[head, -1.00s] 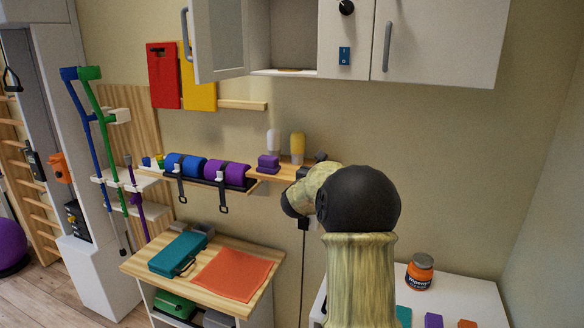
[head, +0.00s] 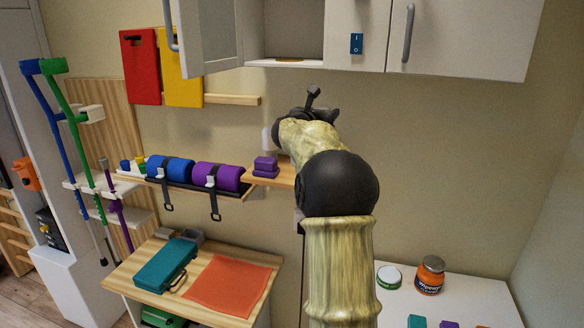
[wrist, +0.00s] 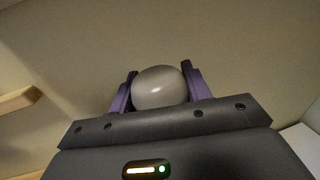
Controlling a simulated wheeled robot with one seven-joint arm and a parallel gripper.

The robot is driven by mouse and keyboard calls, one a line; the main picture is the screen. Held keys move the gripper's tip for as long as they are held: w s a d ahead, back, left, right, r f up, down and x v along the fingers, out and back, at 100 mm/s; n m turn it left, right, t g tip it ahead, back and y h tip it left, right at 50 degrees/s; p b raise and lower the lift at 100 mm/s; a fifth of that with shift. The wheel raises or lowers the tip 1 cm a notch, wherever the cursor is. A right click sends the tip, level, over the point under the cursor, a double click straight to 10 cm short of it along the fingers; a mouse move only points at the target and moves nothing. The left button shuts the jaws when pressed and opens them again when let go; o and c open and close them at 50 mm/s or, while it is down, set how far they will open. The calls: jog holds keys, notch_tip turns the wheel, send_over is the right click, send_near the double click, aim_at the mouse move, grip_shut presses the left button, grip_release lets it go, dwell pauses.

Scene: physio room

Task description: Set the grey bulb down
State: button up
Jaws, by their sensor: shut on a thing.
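The grey bulb (wrist: 160,88) is smooth and rounded, seen in the wrist view between two purple fingers. My gripper (wrist: 158,78) is shut on it, with a finger at each side. In the head view my gripper (head: 314,98) is raised in front of the wall, just below the cabinets. The bulb cannot be made out there, hidden by my gripper and arm. Nothing shows under the bulb in the wrist view except plain wall behind it.
A wooden wall shelf (head: 268,180) holds purple blocks (head: 265,166) and a white bottle (head: 267,139); my arm hides its right part. A white table (head: 480,301) bears an orange jar (head: 430,275) and a white-lidded tin (head: 389,277). Cabinets (head: 459,35) hang above.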

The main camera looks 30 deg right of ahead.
jog(key=shift+s+a+f, duration=0.15)
jog(key=shift+s+a, duration=0.1)
jog(key=shift+s, duration=0.1)
notch_tip(320, 180, down, 6)
jog(key=shift+w+r, duration=0.1)
jog(key=shift+f+p, duration=0.6)
jog(key=shift+f, duration=1.35)
jog(key=o, duration=1.1)
